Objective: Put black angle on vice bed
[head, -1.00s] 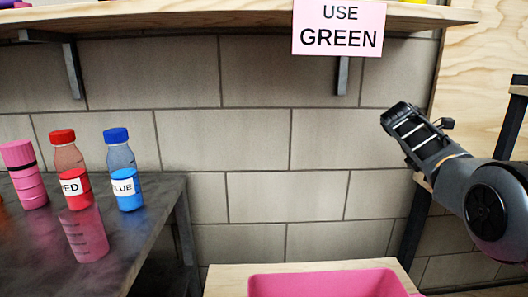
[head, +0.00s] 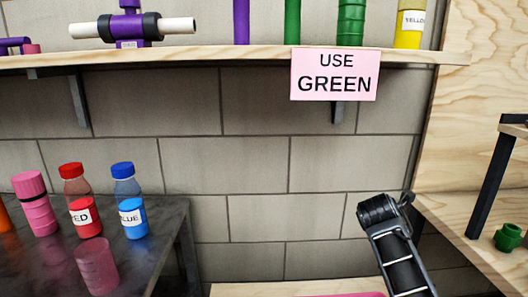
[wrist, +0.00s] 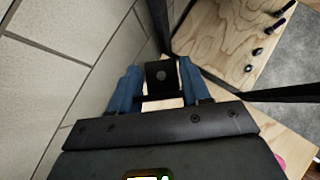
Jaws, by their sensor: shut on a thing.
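My gripper (wrist: 158,68) shows in the wrist view with its two blue fingers closed around a black angle (wrist: 162,75). The angle is a small dark piece with a round hole or bolt-like spot in its upright face, and a lower part that runs between the fingers. In the head view, a black part of my arm rises at the lower right; the blue fingers and the angle do not show there. I cannot make out a vice bed in either view.
A wooden shelf (head: 225,48) holds a purple fitting with white pipe ends (head: 130,27) and coloured cylinders. A pink sign (head: 335,75) reads USE GREEN. A dark table (head: 140,215) at left holds red (head: 82,205) and blue (head: 130,205) bottles. A green part (head: 508,238) sits at right.

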